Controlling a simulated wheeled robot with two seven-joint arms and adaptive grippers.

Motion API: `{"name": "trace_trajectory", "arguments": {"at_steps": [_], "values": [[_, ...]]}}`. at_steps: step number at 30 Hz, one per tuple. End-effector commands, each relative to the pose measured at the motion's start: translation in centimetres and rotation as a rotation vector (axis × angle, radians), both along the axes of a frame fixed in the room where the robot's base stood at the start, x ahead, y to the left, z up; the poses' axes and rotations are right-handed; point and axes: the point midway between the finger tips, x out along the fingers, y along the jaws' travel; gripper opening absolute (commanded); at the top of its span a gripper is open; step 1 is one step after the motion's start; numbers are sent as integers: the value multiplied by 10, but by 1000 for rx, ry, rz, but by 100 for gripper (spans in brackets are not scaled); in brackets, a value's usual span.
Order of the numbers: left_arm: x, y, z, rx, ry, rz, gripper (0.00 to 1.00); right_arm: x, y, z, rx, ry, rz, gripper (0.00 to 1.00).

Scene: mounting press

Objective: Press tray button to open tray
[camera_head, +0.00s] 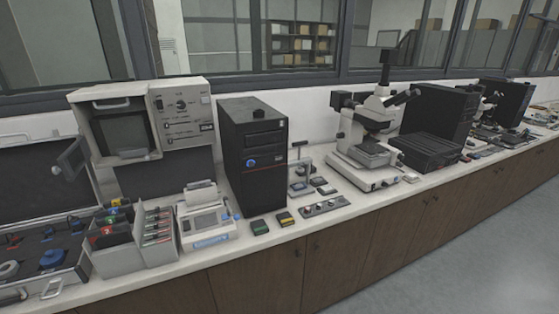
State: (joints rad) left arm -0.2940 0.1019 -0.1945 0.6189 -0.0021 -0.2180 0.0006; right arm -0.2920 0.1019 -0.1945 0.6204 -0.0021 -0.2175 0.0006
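I see no part labelled as the tray button, and I cannot tell which control it is. A black tower (252,150) stands upright on the counter, with a round blue part (251,163) on its front and a slot-like panel (265,140) above it. No open tray shows on the tower. A small white device (206,218) with a light panel stands to its left. A control strip with several knobs (325,206) lies to its right, near the counter's front edge. Neither of my grippers is in view.
A beige monitor unit (182,118) stands at the back left, above an open case (40,260) and grey bins (116,258). A white microscope (372,130) and black boxes (425,152) stand further right. The floor (480,250) in front of the wooden cabinets (350,255) is clear.

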Motion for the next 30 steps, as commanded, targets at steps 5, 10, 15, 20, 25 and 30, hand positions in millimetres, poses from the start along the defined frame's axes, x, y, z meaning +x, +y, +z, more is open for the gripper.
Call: {"name": "trace_trajectory", "arguments": {"at_steps": [5,10,15,20,25,30], "values": [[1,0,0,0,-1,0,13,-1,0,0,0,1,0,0],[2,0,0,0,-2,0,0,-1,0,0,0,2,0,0],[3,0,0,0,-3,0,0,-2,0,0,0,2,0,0],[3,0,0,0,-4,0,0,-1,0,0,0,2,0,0],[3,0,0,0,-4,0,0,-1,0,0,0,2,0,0],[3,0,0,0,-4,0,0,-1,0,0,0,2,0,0]]}}
